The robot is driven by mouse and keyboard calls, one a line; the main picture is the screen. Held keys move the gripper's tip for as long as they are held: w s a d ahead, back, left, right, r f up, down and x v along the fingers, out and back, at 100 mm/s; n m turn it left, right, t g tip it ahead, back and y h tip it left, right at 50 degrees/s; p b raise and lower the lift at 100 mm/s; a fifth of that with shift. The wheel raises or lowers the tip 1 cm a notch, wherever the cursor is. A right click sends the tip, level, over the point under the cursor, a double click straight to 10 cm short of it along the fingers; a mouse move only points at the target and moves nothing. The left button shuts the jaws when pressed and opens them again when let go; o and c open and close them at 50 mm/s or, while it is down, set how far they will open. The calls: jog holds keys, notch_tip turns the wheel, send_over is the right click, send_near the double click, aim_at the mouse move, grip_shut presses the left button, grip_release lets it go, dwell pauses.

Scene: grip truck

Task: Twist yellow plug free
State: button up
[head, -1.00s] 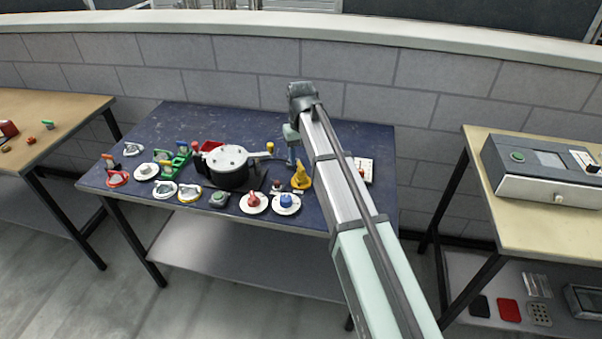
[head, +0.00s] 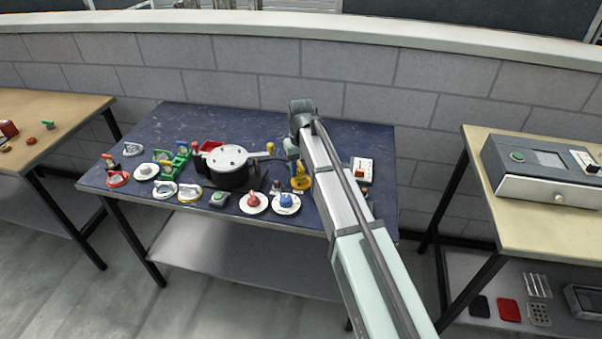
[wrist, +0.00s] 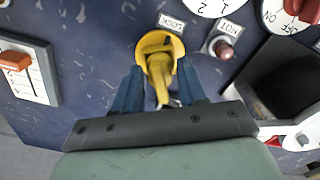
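The yellow plug (head: 300,184) sits near the front right of the blue table. In the wrist view the yellow plug (wrist: 160,72) has a round yellow collar and a narrower raised grip, beside a label reading LOCK. My gripper (wrist: 160,72) is over it, with one blue finger on each side of the grip. The fingers look spread, and I see no clear contact with the grip. In the head view my gripper (head: 296,172) is just above the plug, which is partly hidden by it.
A lidded pot (head: 230,166) stands left of the plug. A blue knob (head: 286,201) and a red knob (head: 253,201) on white dials lie in front. A white switch box (head: 362,168) is to the right. In the wrist view a small reddish button (wrist: 223,48) is close by.

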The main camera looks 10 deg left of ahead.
jog(key=c, duration=0.6)
jog(key=shift+c, duration=0.2)
jog(key=shift+n, duration=3.5)
jog(key=shift+s+n, duration=0.1)
jog(key=shift+n, duration=3.3)
jog(key=o, duration=0.7)
